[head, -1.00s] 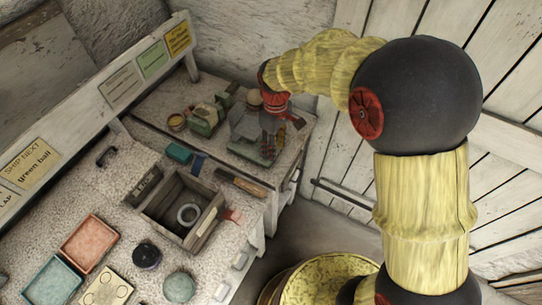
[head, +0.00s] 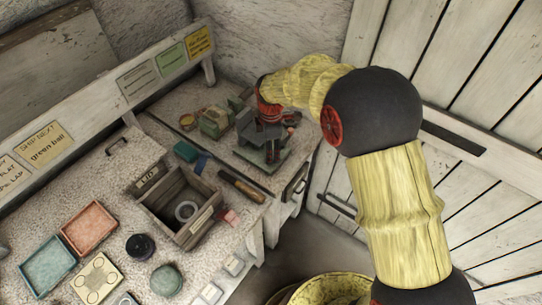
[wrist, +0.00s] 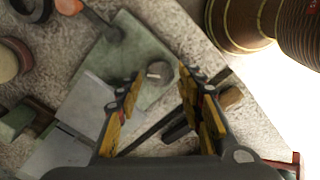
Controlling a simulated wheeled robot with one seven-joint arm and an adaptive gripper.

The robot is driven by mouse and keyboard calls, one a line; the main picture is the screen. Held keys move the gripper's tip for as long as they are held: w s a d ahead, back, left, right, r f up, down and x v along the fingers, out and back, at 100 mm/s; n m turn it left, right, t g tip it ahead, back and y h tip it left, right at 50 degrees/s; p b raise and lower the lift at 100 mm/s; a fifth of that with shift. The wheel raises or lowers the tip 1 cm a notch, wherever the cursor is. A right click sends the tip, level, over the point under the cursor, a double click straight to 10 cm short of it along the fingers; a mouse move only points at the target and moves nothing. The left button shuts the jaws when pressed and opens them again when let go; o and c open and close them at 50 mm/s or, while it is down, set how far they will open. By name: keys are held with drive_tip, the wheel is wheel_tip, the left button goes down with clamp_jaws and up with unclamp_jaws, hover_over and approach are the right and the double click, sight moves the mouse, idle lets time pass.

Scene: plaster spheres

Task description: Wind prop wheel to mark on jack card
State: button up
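The jack-like device has a flat green base (head: 252,157) and grey plates at the far end of the bench, below my gripper in the head view. In the wrist view its green base (wrist: 105,62) and grey plate (wrist: 92,105) show at an angle. A small round grey knob (wrist: 160,72), possibly the prop wheel, lies beyond and between my fingertips. My gripper (wrist: 158,78) is open, with nothing visibly held; I cannot tell whether it touches the knob. Cards hang on the back board: white (head: 137,83), green (head: 171,60), yellow (head: 199,42). No mark is readable.
A green machine (head: 214,121) stands left of the device. A wooden-handled tool (head: 241,186) lies in front, near an open box (head: 186,222) holding a ring. A pink tray (head: 89,228) and teal tray (head: 47,263) sit at left. A plank door is at right.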

drive_tip(key=shift+f, duration=1.25)
drive_tip(key=shift+c, duration=1)
drive_tip(key=c, duration=0.7)
drive_tip(key=m+p, duration=0.2)
drive_tip(key=m, duration=0.1)
drive_tip(key=shift+r+m, duration=0.15)
drive_tip(key=shift+m, duration=0.15)
drive_tip(key=m+p, duration=0.1)
drive_tip(key=m, duration=0.2)
drive_tip(key=shift+m+p, duration=0.3)
drive_tip(key=shift+p, duration=0.1)
drive_tip(key=m+p, duration=0.1)
drive_tip(key=m, duration=0.3)
drive_tip(key=shift+m+p, duration=0.85)
drive_tip(key=shift+m, duration=1.35)
